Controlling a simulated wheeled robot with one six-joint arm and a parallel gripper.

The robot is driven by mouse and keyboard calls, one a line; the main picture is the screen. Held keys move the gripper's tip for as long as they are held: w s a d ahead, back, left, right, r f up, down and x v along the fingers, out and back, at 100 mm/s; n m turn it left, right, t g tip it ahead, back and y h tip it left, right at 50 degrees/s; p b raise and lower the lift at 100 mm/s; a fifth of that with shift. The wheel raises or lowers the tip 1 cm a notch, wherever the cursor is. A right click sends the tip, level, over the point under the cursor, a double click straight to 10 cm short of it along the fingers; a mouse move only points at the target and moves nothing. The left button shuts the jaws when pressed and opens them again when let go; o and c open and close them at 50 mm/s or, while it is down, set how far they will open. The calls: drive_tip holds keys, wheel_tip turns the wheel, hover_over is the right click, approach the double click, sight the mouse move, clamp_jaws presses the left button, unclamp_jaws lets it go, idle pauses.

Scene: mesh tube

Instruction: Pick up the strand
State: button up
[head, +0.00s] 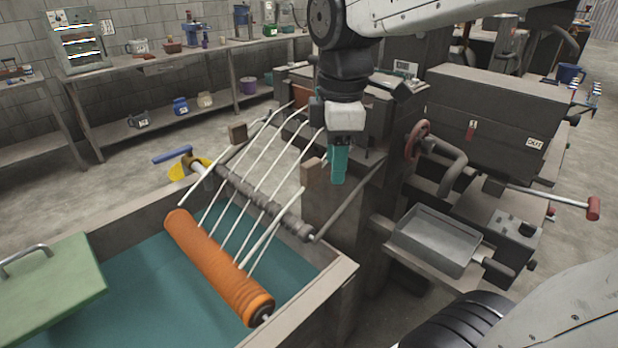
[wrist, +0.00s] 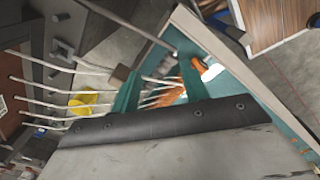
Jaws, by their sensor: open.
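Several white strands (head: 240,178) run from the dark machine, over a grooved grey bar (head: 265,205), down to an orange ribbed roller (head: 220,268) in the water tank. The strands (wrist: 50,103) also show at the left in the wrist view, with the orange roller (wrist: 172,93) partly seen between the fingers. I cannot tell which one strand is meant. My gripper (head: 339,166) has teal fingers and points down, just right of the strands and beside a brown block. In the wrist view my gripper (wrist: 160,85) is open, with its two fingers apart and no strand visibly held.
The tank (head: 325,282) has a raised grey rim and a green lid (head: 50,285) at left. A brown block (head: 313,172) stands close by my gripper. A metal tray (head: 437,240) and red handwheel (head: 417,140) are at right. A yellow item (head: 184,165) lies behind the tank.

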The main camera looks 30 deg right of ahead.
sight(309, 163)
drive_tip(key=w+n, duration=0.5)
drive_tip(key=w+a+n, duration=0.1)
drive_tip(key=w+n, duration=0.2)
drive_tip(key=shift+f+g, duration=0.15)
drive_tip(key=shift+g, duration=0.15)
drive_tip(key=shift+w+f, duration=0.1)
drive_tip(key=shift+f, duration=0.1)
drive_tip(key=f, duration=0.7)
drive_tip(key=shift+w+d+f, duration=0.2)
drive_tip(key=shift+w+d, duration=0.05)
drive_tip(key=shift+d, duration=0.05)
clamp_jaws()
